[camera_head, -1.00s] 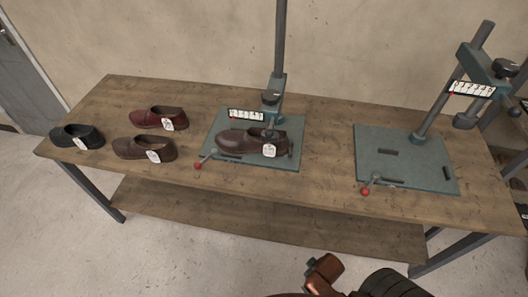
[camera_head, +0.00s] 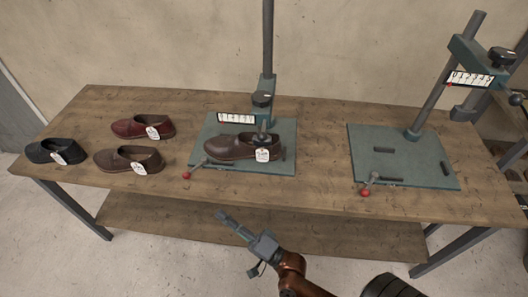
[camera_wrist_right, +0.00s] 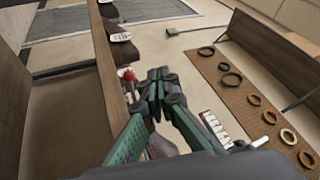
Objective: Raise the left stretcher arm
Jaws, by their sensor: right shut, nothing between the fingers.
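The left stretcher has a green base plate (camera_head: 285,160), a dark upright post (camera_head: 268,45) and an arm block (camera_head: 262,100) low on the post, with a white scale beside it. A brown shoe (camera_head: 230,148) with a white tag sits on the plate under the arm. A red-knobbed lever (camera_head: 187,175) is at the plate's front left. My right gripper (camera_head: 222,216) is shut and empty, in front of the table and below the left stretcher. In the right wrist view its closed fingers (camera_wrist_right: 159,80) show near a red knob (camera_wrist_right: 127,74). My left gripper is not in view.
The right stretcher (camera_head: 405,170) has an empty plate, with its arm raised high on the post. Three tagged shoes, black (camera_head: 50,150), red (camera_head: 140,126) and brown (camera_head: 125,160), lie on the wooden table (camera_head: 320,190) at left. A lower shelf (camera_head: 200,225) runs beneath.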

